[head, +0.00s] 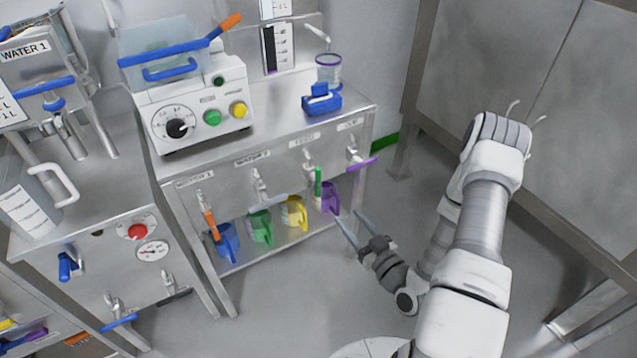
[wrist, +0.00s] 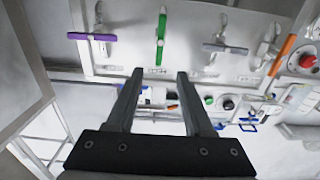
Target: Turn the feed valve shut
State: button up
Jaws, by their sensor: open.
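The feed valve (head: 309,160) is on the front of the steel bench, under a label that appears to read FEED. Its green lever (head: 318,182) hangs down, in line with the valve's outlet. In the wrist view, which shows the bench upside down, the green lever (wrist: 161,27) stands upright just beyond my fingertips, roughly centred between them. My gripper (head: 347,216) is open and empty, in front of the bench and below and right of the lever. It also shows in the wrist view (wrist: 160,73), with a gap between the fingers and the lever.
Neighbouring valves have a purple lever (head: 362,167) turned sideways on the right, a grey one (head: 260,185) and an orange one (head: 211,224) on the left. Blue (head: 227,243), green (head: 260,228), yellow (head: 294,213) and purple (head: 330,198) jugs stand beneath. The floor before the bench is clear.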

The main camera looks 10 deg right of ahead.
aim_at(319, 182)
jog(key=b+x, duration=0.2)
jog(key=x, duration=1.4)
jog(key=shift+w+a+b, duration=0.1)
jog(key=shift+w+b, duration=0.2)
jog(key=shift+w, duration=0.05)
grip_shut()
